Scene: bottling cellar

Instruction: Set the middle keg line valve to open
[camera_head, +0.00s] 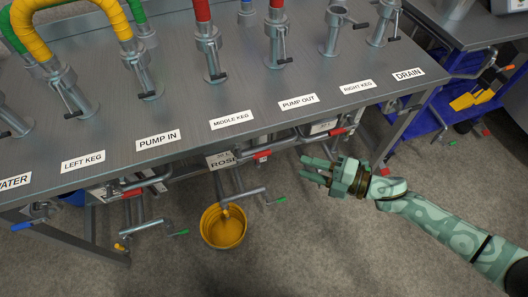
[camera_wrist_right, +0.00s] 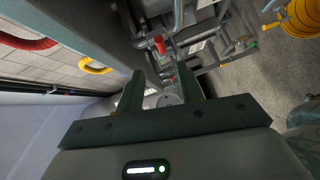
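The MIDDLE KEG label (camera_head: 231,120) lies on the steel bench top, below a pipe stub with a red hose. Under the bench edge, near the keg marked ROSE (camera_head: 220,161), a red valve handle (camera_head: 262,155) sits on a steel pipe; I cannot tell its setting. My right gripper (camera_head: 313,171) is open and empty, apart from and to the right of that handle, over the floor in front of the bench. In the right wrist view its two fingers (camera_wrist_right: 160,95) are spread, with a red handle (camera_wrist_right: 159,45) beyond them. My left gripper is out of view.
Other red handles sit under the bench at the right (camera_head: 338,132) and left (camera_head: 132,193). A yellow bucket (camera_head: 223,228) stands below green-tipped taps. A blue cart (camera_head: 425,121) is at the right. The floor in front is open.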

